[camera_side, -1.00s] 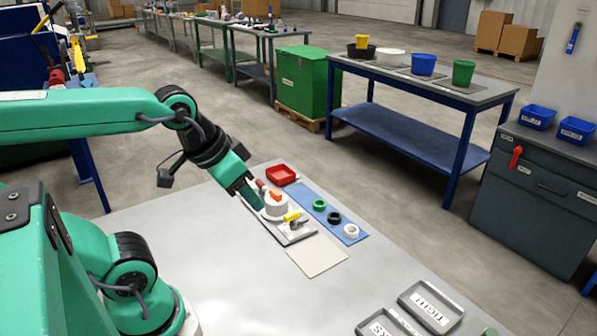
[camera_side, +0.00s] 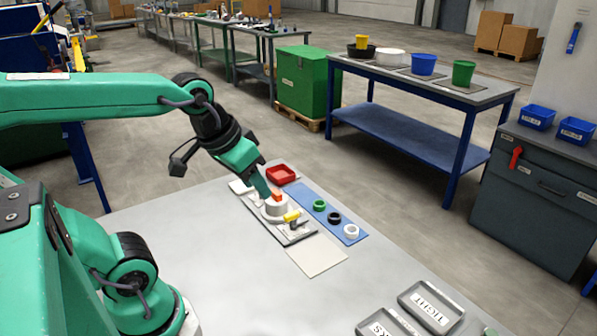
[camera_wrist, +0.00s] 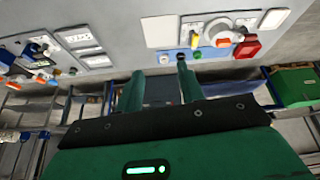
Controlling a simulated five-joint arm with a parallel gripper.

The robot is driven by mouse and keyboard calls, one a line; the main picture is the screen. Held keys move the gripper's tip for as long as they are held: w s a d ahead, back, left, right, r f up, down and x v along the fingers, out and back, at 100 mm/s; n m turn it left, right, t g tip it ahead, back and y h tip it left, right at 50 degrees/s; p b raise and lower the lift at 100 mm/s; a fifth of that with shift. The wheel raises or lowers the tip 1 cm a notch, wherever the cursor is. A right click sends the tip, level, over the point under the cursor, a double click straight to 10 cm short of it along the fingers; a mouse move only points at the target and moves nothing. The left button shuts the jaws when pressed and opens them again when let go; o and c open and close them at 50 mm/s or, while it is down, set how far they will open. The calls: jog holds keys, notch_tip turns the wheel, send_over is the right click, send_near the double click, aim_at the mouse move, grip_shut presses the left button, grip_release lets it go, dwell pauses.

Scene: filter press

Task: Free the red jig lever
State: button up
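The jig (camera_side: 277,206) is a round white body on a pale plate, with an orange-red lever (camera_side: 277,195) on top and a yellow handle (camera_side: 292,216) beside it. In the wrist view the lever (camera_wrist: 224,42) shows as an orange piece on the white round body (camera_wrist: 216,32), right of my fingers. My gripper (camera_side: 265,188) is at the jig's upper left in the side view, close to the lever; contact cannot be told. The wrist view shows the two green fingers (camera_wrist: 159,68) apart with nothing between them. My gripper hides part of the jig in the side view.
A red tray (camera_side: 282,175) stands just behind the jig. A blue mat (camera_side: 335,218) beside it carries green, black and white rings. A blank pale plate (camera_side: 317,256) lies in front. Grey labelled trays (camera_side: 431,306) are at the table's lower right. The table's left part is clear.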

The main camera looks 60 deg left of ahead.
jog(key=w+a+f+n+g, duration=0.2)
jog(key=w+a+f+n, duration=0.1)
jog(key=w+a+n, duration=0.5)
jog(key=w+a+f+n+g, duration=0.2)
jog(key=w+a+n, duration=0.2)
jog(key=w+a, duration=0.5)
jog(key=a+f+n, duration=0.1)
jog(key=a+f, duration=0.1)
jog(key=a, duration=0.1)
jog(key=a+f+n, duration=0.2)
jog(key=a, duration=0.2)
jog(key=s+a+f+n+g, duration=0.1)
jog(key=a+f, duration=0.2)
jog(key=shift+a, duration=0.35)
jog(key=shift+a+f+n, duration=0.25)
jog(key=shift+a+n, duration=0.05)
jog(key=shift+a, duration=0.05)
jog(key=shift+f, duration=0.15)
jog(key=shift+f, duration=3.75)
grip_shut()
